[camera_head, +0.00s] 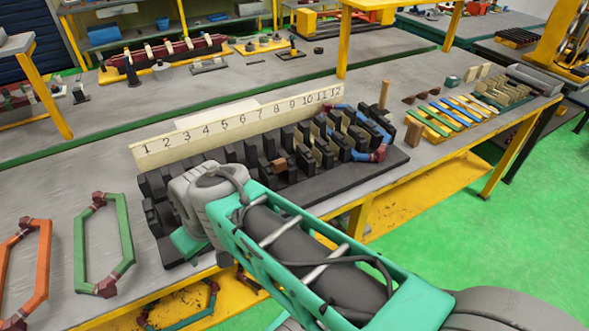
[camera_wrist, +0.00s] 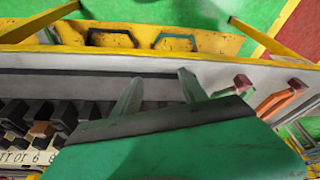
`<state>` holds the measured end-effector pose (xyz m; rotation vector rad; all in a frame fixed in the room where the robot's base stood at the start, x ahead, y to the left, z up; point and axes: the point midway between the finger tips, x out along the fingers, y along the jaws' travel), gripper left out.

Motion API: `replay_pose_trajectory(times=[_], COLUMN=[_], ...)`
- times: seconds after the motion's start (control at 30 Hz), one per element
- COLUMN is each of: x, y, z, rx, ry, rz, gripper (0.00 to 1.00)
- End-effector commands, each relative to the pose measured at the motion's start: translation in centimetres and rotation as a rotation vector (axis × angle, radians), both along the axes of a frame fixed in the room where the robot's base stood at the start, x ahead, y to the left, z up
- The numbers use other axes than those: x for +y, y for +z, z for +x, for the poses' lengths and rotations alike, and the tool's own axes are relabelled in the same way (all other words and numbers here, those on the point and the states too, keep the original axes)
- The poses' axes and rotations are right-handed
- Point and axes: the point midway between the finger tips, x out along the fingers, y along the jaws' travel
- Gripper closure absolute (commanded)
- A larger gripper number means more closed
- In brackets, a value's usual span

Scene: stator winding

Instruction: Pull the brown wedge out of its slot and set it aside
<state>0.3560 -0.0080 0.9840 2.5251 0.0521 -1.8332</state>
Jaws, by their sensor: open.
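The brown wedge (camera_head: 279,165) sits in a slot of the black stator block (camera_head: 383,175), around the middle, below the number strip. It also shows in the wrist view as a small brown block (camera_wrist: 42,129) at the lower left. My gripper (camera_wrist: 160,76) is open, with two fingers apart and nothing seen between them. In the head view my arm hides most of the gripper; a green part of it (camera_head: 188,243) shows at the left end of the stator. The gripper is clear of the wedge, to its left in the head view.
A number strip (camera_head: 236,125) stands behind the stator. Blue coils lie in its right-end slots. A green coil (camera_head: 127,240) and an orange coil (camera_head: 42,265) lie on the table at left. Colored strips (camera_head: 455,115) and small brown pieces (camera_head: 421,96) lie at right.

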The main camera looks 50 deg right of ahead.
Motion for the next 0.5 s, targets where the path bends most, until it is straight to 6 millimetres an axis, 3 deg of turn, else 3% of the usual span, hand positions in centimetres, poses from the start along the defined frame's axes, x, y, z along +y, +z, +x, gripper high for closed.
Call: replay_pose_trajectory(times=[0.17,0.3,0.5], x=[-5.7,-11.6,-21.8], y=[-1.8,-2.3,0.2], z=[3.1,4.9,4.0], rx=[-0.110,-0.316,-0.674], ry=[0.032,0.012,-0.162], rz=[0.053,0.093,0.017], gripper=[0.44,0.44,0.44])
